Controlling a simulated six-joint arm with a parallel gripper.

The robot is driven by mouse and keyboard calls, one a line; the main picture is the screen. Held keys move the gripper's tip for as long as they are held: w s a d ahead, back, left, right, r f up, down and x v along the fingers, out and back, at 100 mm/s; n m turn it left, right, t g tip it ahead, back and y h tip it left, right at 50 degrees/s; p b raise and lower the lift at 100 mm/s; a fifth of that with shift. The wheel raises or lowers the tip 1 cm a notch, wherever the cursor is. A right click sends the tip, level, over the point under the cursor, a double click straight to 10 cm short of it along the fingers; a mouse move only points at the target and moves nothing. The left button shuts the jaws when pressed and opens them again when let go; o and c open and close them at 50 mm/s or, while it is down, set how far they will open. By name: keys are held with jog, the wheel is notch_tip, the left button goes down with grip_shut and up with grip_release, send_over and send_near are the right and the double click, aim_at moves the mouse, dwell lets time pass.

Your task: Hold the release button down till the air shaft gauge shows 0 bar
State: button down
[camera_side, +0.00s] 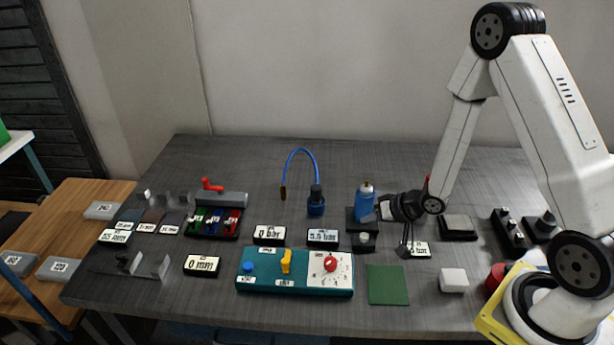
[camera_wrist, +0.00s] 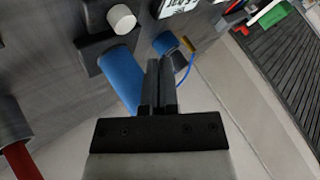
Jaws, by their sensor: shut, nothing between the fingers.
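Two gauge displays stand side by side at mid-table: the left one (camera_side: 269,235) seems to read 0 bar, the right one (camera_side: 322,238) about 5.5 bar. I cannot read which is the air shaft gauge. A pale round knob (camera_side: 364,238), possibly the release button, sits on a black block in front of a blue bottle (camera_side: 365,203). In the wrist view the pale knob (camera_wrist: 122,18) is beyond the blue bottle (camera_wrist: 122,78). My gripper (camera_side: 382,210) is shut and empty, just right of the bottle; its fingers (camera_wrist: 160,65) also show in the wrist view. Contact with the bottle is unclear.
A blue hose (camera_side: 302,152) with a brass tip rises from a dark blue base. A teal panel (camera_side: 295,291) with blue, yellow and red controls lies in front. A green mat (camera_side: 388,285) and a white block (camera_side: 453,280) lie at front right. The back of the table is clear.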

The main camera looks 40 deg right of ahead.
aim_at(360, 235)
jog(key=shift+f, duration=1.3)
jog(key=shift+f, duration=0.95)
dwell(3.6)
jog(key=shift+r, duration=0.15)
dwell(1.4)
jog(key=shift+r, duration=0.8)
